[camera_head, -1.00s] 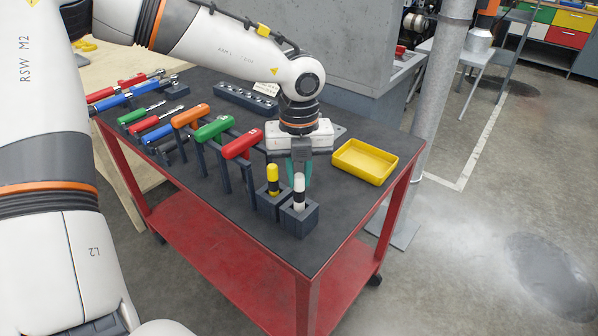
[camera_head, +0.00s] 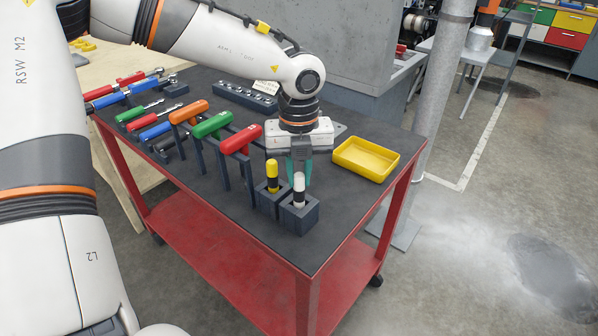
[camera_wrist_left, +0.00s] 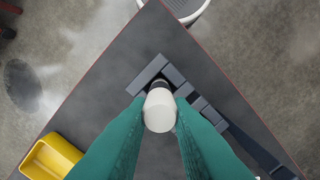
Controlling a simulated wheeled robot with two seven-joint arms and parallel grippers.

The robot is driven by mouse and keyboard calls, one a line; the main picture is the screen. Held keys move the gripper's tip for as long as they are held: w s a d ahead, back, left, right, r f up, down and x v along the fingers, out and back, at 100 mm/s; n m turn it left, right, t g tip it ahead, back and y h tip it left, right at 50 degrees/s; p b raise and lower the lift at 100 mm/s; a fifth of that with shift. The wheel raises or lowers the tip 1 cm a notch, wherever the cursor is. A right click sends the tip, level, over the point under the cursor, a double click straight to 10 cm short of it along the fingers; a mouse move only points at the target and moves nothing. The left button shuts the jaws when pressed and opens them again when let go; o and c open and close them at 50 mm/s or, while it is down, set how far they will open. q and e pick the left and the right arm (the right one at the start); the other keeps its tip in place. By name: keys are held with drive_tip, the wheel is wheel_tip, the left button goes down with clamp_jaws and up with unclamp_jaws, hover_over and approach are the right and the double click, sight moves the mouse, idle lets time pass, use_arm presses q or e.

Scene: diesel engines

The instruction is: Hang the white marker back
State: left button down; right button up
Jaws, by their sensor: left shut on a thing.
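The white marker (camera_head: 299,194), with a dark band, stands upright with its lower end in the dark square holder (camera_head: 299,215) near the cart's front corner. My left gripper (camera_head: 299,180) points down from above and is shut on the upper part of the marker. In the left wrist view the marker's round white end (camera_wrist_left: 159,110) sits between my green fingertips, with the dark holder (camera_wrist_left: 157,72) around and beyond it. The marker's lower end is hidden inside the holder. My right gripper is not in view.
A yellow-and-black marker (camera_head: 272,178) stands in the neighbouring holder, close to the left. A row of handled tools, including a red one (camera_head: 241,139), hangs further left. A yellow tray (camera_head: 366,159) lies to the right. The cart top (camera_head: 345,205) is bare around the front right.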

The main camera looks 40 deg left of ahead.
use_arm(q)
drive_tip(key=c, duration=0.8)
unclamp_jaws()
drive_tip(key=shift+o, duration=0.2)
drive_tip(key=shift+r, duration=0.2)
drive_tip(key=shift+r+p, duration=0.35)
drive_tip(key=shift+r, duration=1.15)
drive_tip(key=shift+r, duration=0.15)
drive_tip(key=shift+r+p, duration=1.15)
drive_tip(key=shift+r, duration=1.8)
